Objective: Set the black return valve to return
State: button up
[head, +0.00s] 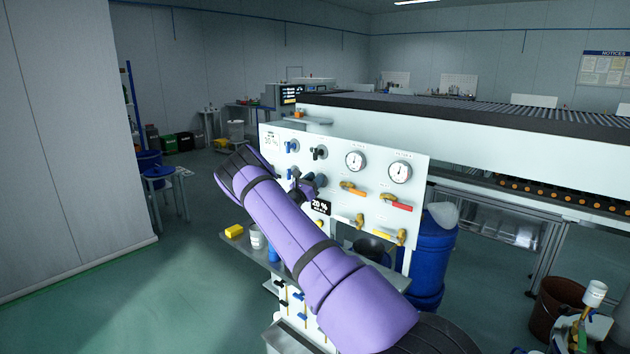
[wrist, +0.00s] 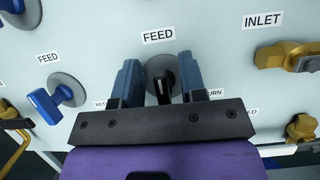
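In the wrist view, a black valve handle (wrist: 163,88) on a grey round disc sits below a FEED label (wrist: 158,35). The handle looks roughly upright in the picture. A label ending in "URN" (wrist: 214,93) shows partly at its lower right, behind a finger. My gripper (wrist: 161,82) has one blue-grey finger on each side of the handle, with visible gaps. In the head view, my gripper (head: 308,184) is at the white panel (head: 385,150), mostly behind my purple arm. A black valve (head: 318,153) shows above it; I cannot tell whether it is the same valve.
A blue valve (wrist: 55,100) with its own FEED label is left of my gripper. A yellow valve (wrist: 290,57) under INLET is at the right. Two gauges (head: 355,160) and several orange-yellow handles (head: 352,188) are on the panel. A shelf (head: 240,243) holds a yellow block (head: 234,230).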

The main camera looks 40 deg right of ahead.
jog(key=shift+d, duration=0.1)
grip_shut()
jog(key=shift+s+m+g, duration=0.15)
jog(key=shift+m+g, duration=0.25)
jog(key=shift+m, duration=0.5)
jog(key=m+g, duration=0.1)
jog(key=m, duration=0.2)
jog(key=m+g+y, duration=0.1)
jog(key=m+g, duration=0.1)
jog(key=m, duration=0.2)
jog(key=s+m+g, duration=0.1)
jog(key=m+g, duration=0.1)
jog(key=m, duration=0.1)
jog(key=shift+f+m+y, duration=0.3)
jog(key=shift+y, duration=0.1)
jog(key=m, duration=0.1)
jog(key=m+y, duration=0.1)
jog(key=m, duration=0.1)
jog(key=m+g, duration=0.1)
jog(key=m, duration=0.1)
jog(key=shift+s+f+y, duration=0.2)
jog(key=shift+f+y, duration=0.05)
jog(key=shift+y, duration=0.15)
jog(key=shift+f+m+y, duration=0.2)
jog(key=shift+m+y, duration=0.25)
jog(key=shift+m, duration=0.75)
jog(key=shift+f+m+y, duration=0.15)
jog(key=shift+m+y, duration=0.3)
jog(key=shift+m, duration=0.75)
